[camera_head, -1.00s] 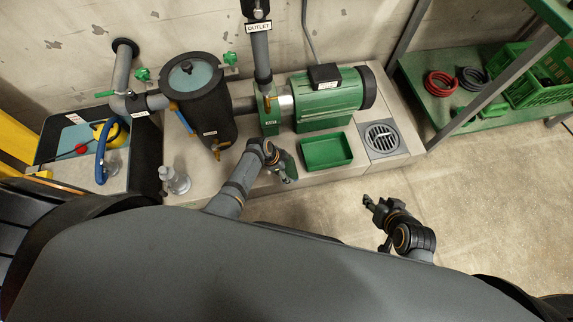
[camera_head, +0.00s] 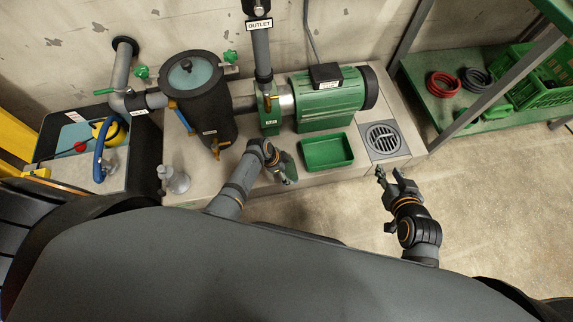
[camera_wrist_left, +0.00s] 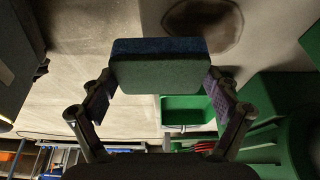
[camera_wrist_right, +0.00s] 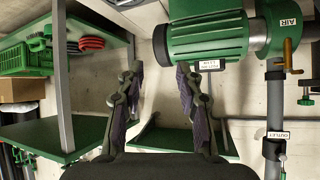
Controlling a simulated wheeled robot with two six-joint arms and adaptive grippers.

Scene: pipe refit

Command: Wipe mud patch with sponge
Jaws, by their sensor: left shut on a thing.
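The sponge (camera_wrist_left: 160,72), green with a dark blue layer, is between the fingers of my left gripper (camera_wrist_left: 160,85), which is shut on it. In the head view my left gripper (camera_head: 284,170) is over the front of the pale plinth, left of the green tray; the sponge is hard to make out there. The mud patch (camera_wrist_left: 228,32) is a dark, ring-edged stain on the pale surface, just beyond the sponge in the left wrist view. The sponge partly covers it, and I cannot tell if they touch. My right gripper (camera_head: 388,177) is open and empty, in front of the plinth near the drain.
The green tray (camera_head: 327,152) and floor drain grate (camera_head: 383,139) are right of my left gripper. A green pump motor (camera_head: 330,98) and a dark filter vessel (camera_head: 205,108) stand behind. The floor at right is clear.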

